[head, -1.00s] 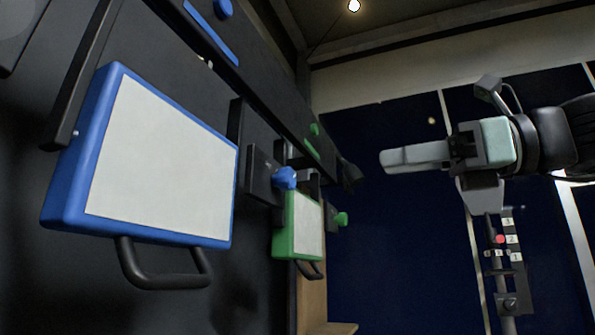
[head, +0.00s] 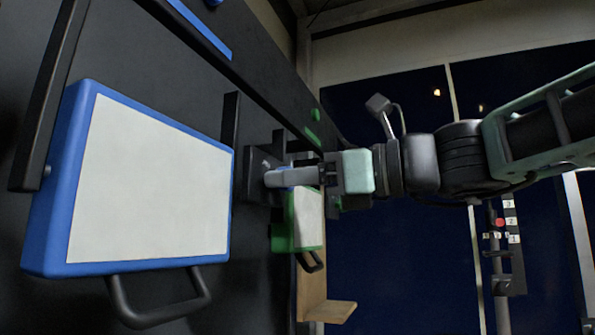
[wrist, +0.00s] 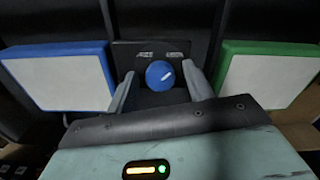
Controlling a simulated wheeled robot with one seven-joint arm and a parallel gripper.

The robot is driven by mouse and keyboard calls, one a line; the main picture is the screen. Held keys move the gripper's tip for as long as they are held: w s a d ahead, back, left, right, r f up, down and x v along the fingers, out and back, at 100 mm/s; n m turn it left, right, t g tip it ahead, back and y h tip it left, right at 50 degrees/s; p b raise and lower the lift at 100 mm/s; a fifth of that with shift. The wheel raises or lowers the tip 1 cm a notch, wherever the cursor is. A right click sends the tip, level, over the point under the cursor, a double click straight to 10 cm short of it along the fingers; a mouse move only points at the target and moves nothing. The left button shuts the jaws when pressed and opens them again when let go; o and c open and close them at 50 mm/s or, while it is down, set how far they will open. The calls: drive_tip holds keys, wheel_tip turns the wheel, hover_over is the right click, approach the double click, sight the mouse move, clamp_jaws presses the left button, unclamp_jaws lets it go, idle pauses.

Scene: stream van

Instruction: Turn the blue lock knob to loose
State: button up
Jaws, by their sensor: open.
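The blue lock knob (wrist: 160,74) sits on a dark plate (wrist: 125,52) in the wrist view. Its white mark points right and slightly up. Two small labels are above it, too small to read. My gripper (wrist: 159,71) is open, with one finger on each side of the knob. A gap shows between knob and fingers; I cannot tell whether the tips reach past its face. In the head view my gripper (head: 268,179) is at the knob's plate (head: 256,163), and its fingers hide most of the knob.
A blue-framed panel (head: 150,185) with a black handle (head: 160,312) is left of my gripper. A green-framed panel (head: 308,220) is just behind and below it. Both flank the knob in the wrist view. A wooden ledge (head: 328,311) is lower down.

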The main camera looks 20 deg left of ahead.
drive_tip(key=c, duration=1)
drive_tip(key=shift+f+b, duration=0.1)
drive_tip(key=shift+b, duration=0.25)
drive_tip(key=shift+n+b, duration=7.25)
drive_tip(key=shift+n, duration=1.65)
